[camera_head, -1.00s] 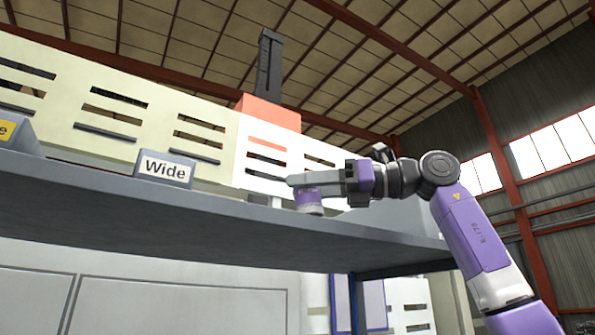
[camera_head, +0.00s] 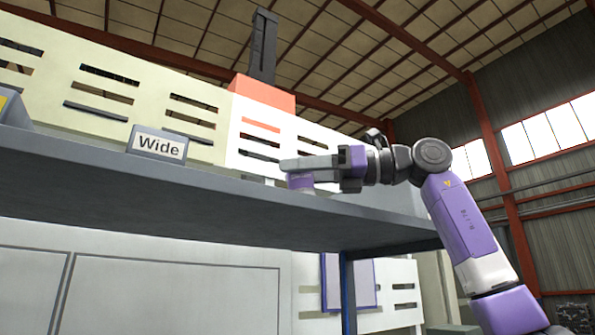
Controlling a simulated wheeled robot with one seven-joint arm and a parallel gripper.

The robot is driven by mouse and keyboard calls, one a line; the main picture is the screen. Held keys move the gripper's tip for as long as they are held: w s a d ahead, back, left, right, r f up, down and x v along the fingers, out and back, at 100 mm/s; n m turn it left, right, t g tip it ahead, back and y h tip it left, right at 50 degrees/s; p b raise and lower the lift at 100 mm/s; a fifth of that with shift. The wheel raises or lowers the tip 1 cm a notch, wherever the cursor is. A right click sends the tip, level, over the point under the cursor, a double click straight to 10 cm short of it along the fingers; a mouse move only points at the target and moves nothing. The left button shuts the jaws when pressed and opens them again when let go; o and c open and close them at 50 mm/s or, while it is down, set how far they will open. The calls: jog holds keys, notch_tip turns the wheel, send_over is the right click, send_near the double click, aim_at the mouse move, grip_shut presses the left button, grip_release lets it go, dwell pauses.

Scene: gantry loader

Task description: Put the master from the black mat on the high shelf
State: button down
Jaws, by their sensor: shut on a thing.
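My gripper (camera_head: 284,165) reaches in from the right, level, over the high shelf (camera_head: 226,212). It is shut on a small purple and grey round piece, which I take to be the master (camera_head: 299,181). The master hangs below the grey fingers, close to the shelf's front edge. I look up from below, so the shelf's top surface and the foot of the master are hidden. I cannot tell whether the master touches the shelf. The black mat is not in view.
A sign reading "Wide" (camera_head: 158,147) stands on the shelf left of my gripper, and part of another block (camera_head: 14,108) shows at the far left. A slotted pale panel (camera_head: 190,118) rises behind the shelf. The shelf edge between sign and gripper looks clear.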

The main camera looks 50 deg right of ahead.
jog(key=c, duration=0.7)
grip_release()
jog(key=shift+o, duration=0.2)
jog(key=shift+f, duration=0.1)
jog(key=shift+s+d, duration=0.15)
jog(key=shift+s, duration=0.05)
jog(key=b+v, duration=0.2)
jog(key=v, duration=0.5)
jog(key=shift+s, duration=0.2)
jog(key=shift+d, duration=0.1)
